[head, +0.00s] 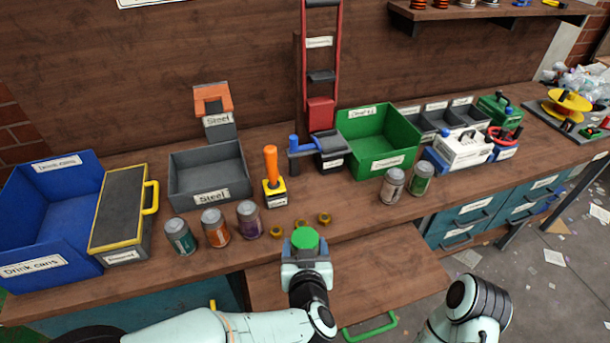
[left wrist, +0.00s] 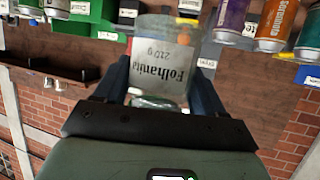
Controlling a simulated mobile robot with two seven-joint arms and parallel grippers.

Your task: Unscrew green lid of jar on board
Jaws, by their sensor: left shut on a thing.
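The glass jar (left wrist: 162,68) has a white label reading "Folhanita 210 g", which appears upside down in the left wrist view. Its round green lid (head: 305,238) faces up in the head view, at the bench's front edge. My left gripper (head: 306,256) is shut on the jar, with one dark blue finger on each side of it. The gripper hides most of the jar in the head view. I cannot tell whether the jar touches a surface. Part of my right arm shows at lower right; its gripper is out of view.
A bare wooden board (head: 370,285) extends at the bench's front. Three cans, including a teal one (head: 180,237), stand left of the jar. Brass nuts (head: 301,220) lie just behind it. Two cans (head: 393,186) stand to the right. Grey, green and blue bins (head: 50,225) line the bench.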

